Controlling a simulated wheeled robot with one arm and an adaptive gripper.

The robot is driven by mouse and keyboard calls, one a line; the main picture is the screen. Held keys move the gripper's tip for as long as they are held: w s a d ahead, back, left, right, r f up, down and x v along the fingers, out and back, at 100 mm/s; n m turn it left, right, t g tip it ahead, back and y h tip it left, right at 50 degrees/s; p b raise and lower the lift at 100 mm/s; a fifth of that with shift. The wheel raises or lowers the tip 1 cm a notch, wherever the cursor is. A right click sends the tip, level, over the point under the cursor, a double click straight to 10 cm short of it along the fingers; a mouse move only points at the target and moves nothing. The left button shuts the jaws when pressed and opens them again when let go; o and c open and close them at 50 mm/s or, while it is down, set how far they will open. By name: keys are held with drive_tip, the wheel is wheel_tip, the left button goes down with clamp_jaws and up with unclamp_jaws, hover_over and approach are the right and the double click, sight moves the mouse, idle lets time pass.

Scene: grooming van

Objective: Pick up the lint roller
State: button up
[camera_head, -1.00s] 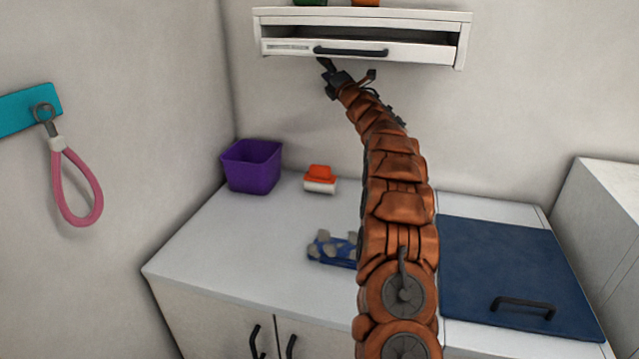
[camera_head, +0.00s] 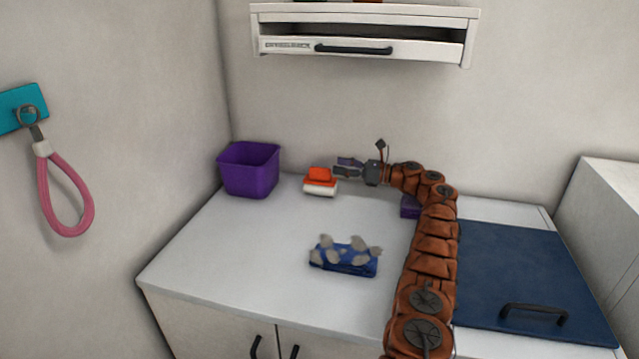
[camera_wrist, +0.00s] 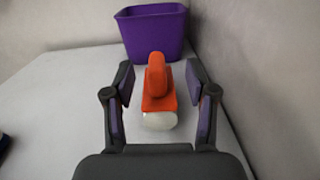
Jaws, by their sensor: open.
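The lint roller (camera_head: 320,181) has an orange handle and a white roll. It lies on the white counter near the back wall, right of the purple bin. In the wrist view the lint roller (camera_wrist: 157,92) sits ahead of and between my fingers, handle pointing up and away, white roll nearest me. My gripper (camera_head: 340,167) is open and empty, coming in low from the right, close beside the lint roller. In the wrist view my gripper (camera_wrist: 161,95) shows its two purple-padded fingers apart, one on each side of the roller.
A purple bin (camera_head: 249,170) stands behind the roller, also in the wrist view (camera_wrist: 152,33). A blue item with grey lumps (camera_head: 345,257) lies on the front counter. A purple object (camera_head: 410,207) is partly behind my arm. A drawer unit (camera_head: 365,47) hangs above.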

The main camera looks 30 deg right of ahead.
sight(321, 168)
drive_tip(key=shift+s+a+f+n, duration=0.1)
drive_tip(key=shift+a+f+n, duration=0.05)
drive_tip(key=shift+f, duration=0.25)
drive_tip(key=shift+s+a+f+n, duration=0.1)
drive_tip(key=shift+f+n, duration=0.05)
drive_tip(key=shift+f, duration=0.25)
drive_tip(key=shift+a+g, duration=0.25)
drive_tip(key=shift+g, duration=0.05)
drive_tip(key=shift+w+a+f+p, duration=0.1)
drive_tip(key=shift+w+a+p, duration=0.1)
drive_tip(key=shift+w, duration=0.2)
drive_tip(key=shift+w+a+f+p, duration=0.1)
drive_tip(key=shift+w+p, duration=0.1)
drive_tip(key=shift+w, duration=0.15)
drive_tip(key=shift+w+a+r+p, duration=0.2)
drive_tip(key=shift+w+a+p, duration=0.35)
drive_tip(key=shift+w+a, duration=0.05)
drive_tip(key=p+x, duration=0.1)
drive_tip(key=x, duration=0.2)
drive_tip(key=shift+f, duration=0.1)
drive_tip(key=shift+w+a+f, duration=0.15)
drive_tip(key=shift+w+a, duration=0.05)
drive_tip(key=shift+w, duration=0.05)
clamp_jaws()
